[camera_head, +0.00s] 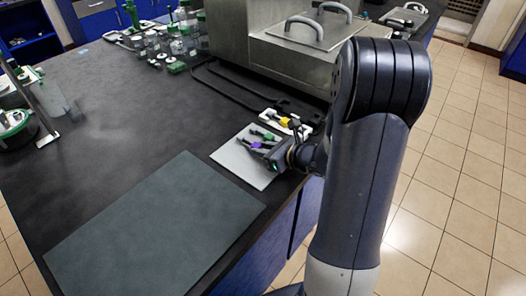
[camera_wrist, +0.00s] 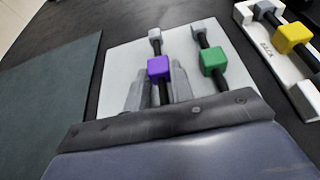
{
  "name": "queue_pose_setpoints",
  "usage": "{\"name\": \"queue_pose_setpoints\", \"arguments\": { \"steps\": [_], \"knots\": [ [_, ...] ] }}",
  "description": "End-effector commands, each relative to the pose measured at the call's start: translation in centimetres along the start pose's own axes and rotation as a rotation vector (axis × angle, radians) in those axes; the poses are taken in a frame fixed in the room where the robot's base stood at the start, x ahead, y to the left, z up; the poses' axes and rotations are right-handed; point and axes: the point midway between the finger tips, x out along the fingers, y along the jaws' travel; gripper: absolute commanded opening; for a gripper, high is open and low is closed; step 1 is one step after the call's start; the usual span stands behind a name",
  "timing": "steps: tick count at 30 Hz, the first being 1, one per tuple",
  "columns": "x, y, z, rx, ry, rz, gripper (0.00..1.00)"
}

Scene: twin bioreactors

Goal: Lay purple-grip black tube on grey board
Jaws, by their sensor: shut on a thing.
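The black tube with the purple grip (camera_wrist: 158,66) is between the fingers of my gripper (camera_wrist: 160,88), which is shut on it. The tube is over the light grey board (camera_wrist: 118,62), lengthwise beside a black tube with a green grip (camera_wrist: 214,60). It looks at or very near the board's surface; I cannot tell whether it touches. In the head view the purple grip (camera_head: 256,145) shows just ahead of my gripper (camera_head: 264,151), over the light grey board (camera_head: 235,160). The tube's near end is hidden by my gripper.
A yellow-grip tube (camera_wrist: 292,38) sits in a white labelled holder (camera_wrist: 262,45) to the right. A dark grey-green mat (camera_head: 155,225) lies left of the board. A metal box with handles (camera_head: 305,45) stands behind.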

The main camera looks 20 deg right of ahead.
Motion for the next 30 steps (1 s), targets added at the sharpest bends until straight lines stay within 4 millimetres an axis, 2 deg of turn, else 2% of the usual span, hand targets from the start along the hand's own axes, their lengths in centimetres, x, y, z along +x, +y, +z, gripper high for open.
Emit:
{"name": "queue_pose_setpoints", "arguments": {
  "steps": [2, 14, 15, 21, 30],
  "knots": [
    [0.22, 0.01, -0.55, 0.001, 0.0, 0.0, 0.01],
    [0.41, 0.0, -1.0, -0.001, 0.0, -0.001, 0.01],
    [0.33, 0.0, -0.82, -0.001, 0.0, -0.001, 0.26],
    [0.32, 0.0, -0.8, 0.0, 0.0, -0.001, 0.42],
    [0.27, 0.0, -0.67, 0.0, 0.0, -0.001, 0.44]
  ]
}}
